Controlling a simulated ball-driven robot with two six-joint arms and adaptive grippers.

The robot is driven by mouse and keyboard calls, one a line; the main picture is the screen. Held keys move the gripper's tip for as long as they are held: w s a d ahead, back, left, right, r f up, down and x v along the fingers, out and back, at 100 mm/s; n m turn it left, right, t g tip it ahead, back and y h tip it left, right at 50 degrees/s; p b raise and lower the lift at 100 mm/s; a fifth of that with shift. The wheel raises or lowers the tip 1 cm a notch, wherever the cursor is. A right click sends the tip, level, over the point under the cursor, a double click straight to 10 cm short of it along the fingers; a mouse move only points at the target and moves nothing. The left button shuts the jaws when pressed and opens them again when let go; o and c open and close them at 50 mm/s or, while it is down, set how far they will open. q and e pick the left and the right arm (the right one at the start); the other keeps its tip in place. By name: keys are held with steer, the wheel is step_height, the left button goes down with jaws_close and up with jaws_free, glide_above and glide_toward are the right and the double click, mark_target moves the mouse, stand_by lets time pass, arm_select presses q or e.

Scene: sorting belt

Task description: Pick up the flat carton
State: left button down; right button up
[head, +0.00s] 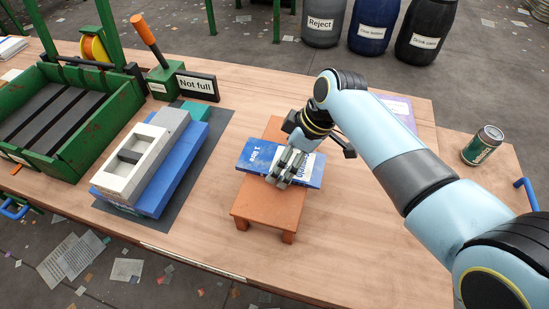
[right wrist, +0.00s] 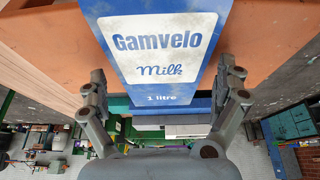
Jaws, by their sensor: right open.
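The flat carton (head: 258,153) is blue with a white label and lies flat on a small orange stool (head: 259,205). In the right wrist view the carton (right wrist: 160,45) reads "Gamvelo Milk, 1 litre". My right gripper (head: 287,170) is over the carton and hides part of it. In the right wrist view its two fingers (right wrist: 165,78) are open, one on each side of the carton, with gaps visible between them and it. Nothing is held. My left gripper is not in view.
A pile of blue, grey and white pieces (head: 165,160) lies on a dark mat (head: 203,153) to the left. A green crate (head: 112,113) and a "Not full" sign (head: 197,85) stand beyond. A can (head: 483,145) stands at the right. Bare table surrounds the stool.

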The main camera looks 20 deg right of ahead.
steer(key=c, duration=0.8)
steer(key=shift+r, duration=0.2)
steer(key=shift+c, duration=0.2)
